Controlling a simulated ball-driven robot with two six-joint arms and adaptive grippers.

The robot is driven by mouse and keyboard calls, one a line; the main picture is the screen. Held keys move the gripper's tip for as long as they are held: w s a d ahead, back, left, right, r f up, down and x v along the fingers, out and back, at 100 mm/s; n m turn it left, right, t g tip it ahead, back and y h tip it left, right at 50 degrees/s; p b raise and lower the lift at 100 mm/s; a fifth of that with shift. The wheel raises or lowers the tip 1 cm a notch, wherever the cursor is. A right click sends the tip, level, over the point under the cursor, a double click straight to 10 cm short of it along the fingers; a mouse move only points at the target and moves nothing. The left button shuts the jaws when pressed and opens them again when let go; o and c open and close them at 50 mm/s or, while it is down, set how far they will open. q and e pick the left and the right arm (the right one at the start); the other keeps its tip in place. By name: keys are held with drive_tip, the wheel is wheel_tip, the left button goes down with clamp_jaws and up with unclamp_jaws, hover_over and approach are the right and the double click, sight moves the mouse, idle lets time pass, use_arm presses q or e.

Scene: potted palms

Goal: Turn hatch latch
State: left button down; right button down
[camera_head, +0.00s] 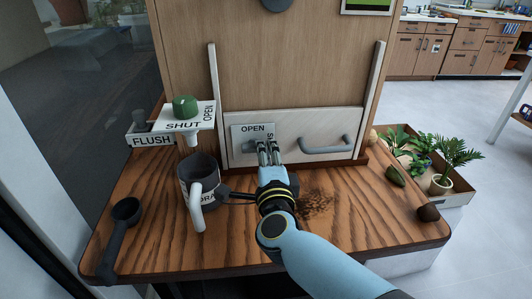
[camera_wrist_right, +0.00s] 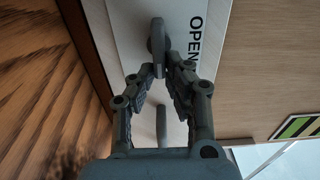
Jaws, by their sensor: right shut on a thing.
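The hatch (camera_head: 301,124) is a pale panel low on the wooden wall, with a grey bar handle (camera_head: 327,146) on its right. A light grey plate (camera_head: 246,130) marked OPEN is on its left, with a second word mostly hidden by my gripper. The grey latch (camera_wrist_right: 156,36) stands out from the plate in the right wrist view. My right gripper (camera_head: 268,148) is at the plate, its fingers shut on the latch; these fingertips (camera_wrist_right: 167,68) also show in the right wrist view. They hide part of the latch in the head view. My left gripper is out of view.
On the wooden counter (camera_head: 150,235) stand a dark mug (camera_head: 195,170) and a black scoop (camera_head: 122,215). A SHUT/OPEN plate with a green knob (camera_head: 185,106) and a FLUSH sign (camera_head: 151,140) are at left. A crate of potted plants (camera_head: 455,200) is at right.

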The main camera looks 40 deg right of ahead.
drive_tip(key=shift+s+f, duration=0.1)
drive_tip(key=shift+f, duration=0.05)
drive_tip(key=c, duration=1.4)
unclamp_jaws()
drive_tip(key=shift+o, duration=0.2)
wheel_tip(320, 180, up, 10)
drive_tip(key=shift+r, duration=0.1)
